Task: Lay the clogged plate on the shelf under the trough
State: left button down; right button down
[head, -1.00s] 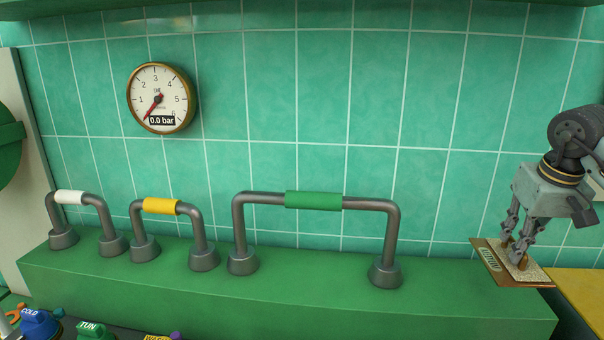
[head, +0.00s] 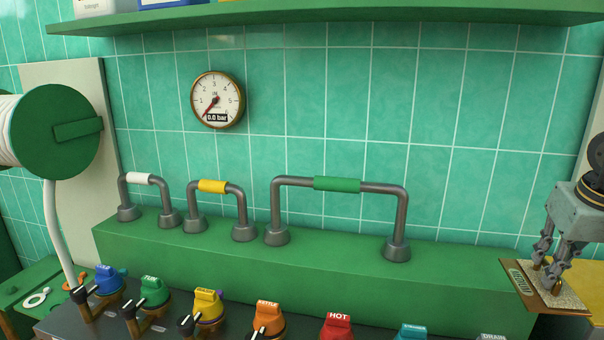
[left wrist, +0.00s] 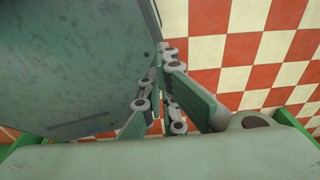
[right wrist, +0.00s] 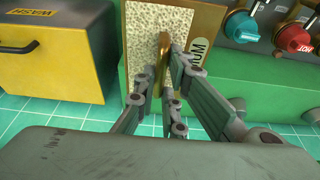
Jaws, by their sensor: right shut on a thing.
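The clogged plate (head: 524,284) has a brown-gold frame, a speckled cream face and a label strip. It is at the right edge of the head view, tilted, beyond the end of the green ledge. My right gripper (head: 546,275) is shut on its upright brass grip. In the right wrist view the plate (right wrist: 142,45) hangs beyond the fingers (right wrist: 167,75), which hide part of it. My left gripper (left wrist: 168,65) shows only in the left wrist view; its fingers are together with nothing visible between them. I cannot make out the trough or the shelf under it.
A yellow box (right wrist: 52,65) marked WASH, with a dark handle, stands left of the plate in the right wrist view. A green ledge (head: 330,275) carries pipe handles (head: 395,225). Coloured knobs (head: 268,318) line the front. A green hose reel (head: 58,130) is at left.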

aim_at(518, 279)
jog(key=a, duration=0.1)
jog(key=w+a+f, duration=0.1)
jog(key=a, duration=0.1)
jog(key=a+f, duration=0.1)
jog(key=shift+w+a+f, duration=0.15)
jog(key=shift+a+f, duration=0.05)
jog(key=shift+a, duration=0.05)
pick_arm(q)
jog(key=shift+s+a+f, duration=0.1)
jog(key=shift+s+a, duration=0.05)
jog(key=shift+s, duration=0.2)
pick_arm(e)
jog(key=s+a+f+n, duration=0.1)
jog(key=s+a+f, duration=0.2)
jog(key=a, duration=0.4)
jog(key=s+a+f, duration=0.4)
jog(key=s+a, duration=0.1)
jog(key=a, duration=0.2)
jog(key=s+a+f+n, duration=0.1)
jog(key=s+a+f, duration=0.2)
jog(key=a, duration=0.5)
jog(key=shift+s+f+n+y, duration=0.3)
jog(key=shift+s, duration=0.5)
jog(key=shift+w, duration=0.1)
